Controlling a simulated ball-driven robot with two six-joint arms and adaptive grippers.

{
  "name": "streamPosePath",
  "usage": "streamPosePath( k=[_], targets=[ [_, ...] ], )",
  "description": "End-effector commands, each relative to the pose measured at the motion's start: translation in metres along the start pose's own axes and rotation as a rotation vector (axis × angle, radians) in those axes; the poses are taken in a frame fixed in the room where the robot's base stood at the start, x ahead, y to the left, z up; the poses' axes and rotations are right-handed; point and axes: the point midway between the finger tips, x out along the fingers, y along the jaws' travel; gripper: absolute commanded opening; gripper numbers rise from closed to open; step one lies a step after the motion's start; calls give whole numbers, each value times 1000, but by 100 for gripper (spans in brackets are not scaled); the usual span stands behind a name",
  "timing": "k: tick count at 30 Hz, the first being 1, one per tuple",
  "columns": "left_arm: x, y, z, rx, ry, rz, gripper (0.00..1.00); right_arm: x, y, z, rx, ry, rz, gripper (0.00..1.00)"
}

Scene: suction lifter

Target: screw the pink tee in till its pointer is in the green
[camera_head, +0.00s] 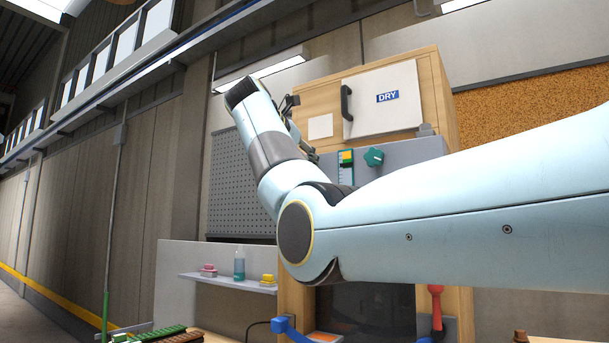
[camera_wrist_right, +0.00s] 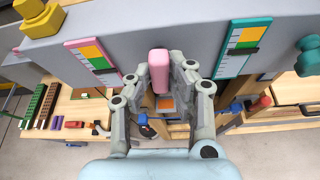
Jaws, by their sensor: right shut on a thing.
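The pink tee (camera_wrist_right: 159,72) shows in the right wrist view, its bar between the two fingers of my right gripper (camera_wrist_right: 172,82), which is shut on it. Its stem and seat are hidden. The pink-framed gauge (camera_wrist_right: 92,54) is on the grey panel to the left of the tee, with orange and green patches. A dark pointer seems to lie near its lower end; whether it is in the green I cannot tell. In the head view my right gripper (camera_head: 292,108) is mostly hidden behind my own arm, before the wooden cabinet. My left gripper is not in view.
A teal-framed gauge (camera_wrist_right: 243,48) and a teal knob (camera_wrist_right: 308,56) are on the panel to the right of the tee. A yellow knob (camera_wrist_right: 42,20) is at the left. Below is a wooden bench (camera_wrist_right: 75,107) with several small items. A cabinet door marked DRY (camera_head: 388,112) is above.

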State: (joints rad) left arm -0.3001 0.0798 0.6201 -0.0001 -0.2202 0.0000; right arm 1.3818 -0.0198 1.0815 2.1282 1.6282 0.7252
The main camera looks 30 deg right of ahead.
Motion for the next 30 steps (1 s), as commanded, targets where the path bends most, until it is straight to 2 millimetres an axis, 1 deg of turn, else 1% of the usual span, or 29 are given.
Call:
streamPosePath(
  k=[1,18,24,30],
  targets=[
    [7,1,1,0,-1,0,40,2,-1,-4,41,1,17,0],
    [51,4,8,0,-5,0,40,2,-1,-5,529,2,218,0],
    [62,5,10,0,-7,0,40,2,-1,-5,663,3,273,0],
    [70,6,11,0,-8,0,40,2,-1,-4,757,3,311,0]
  ],
)
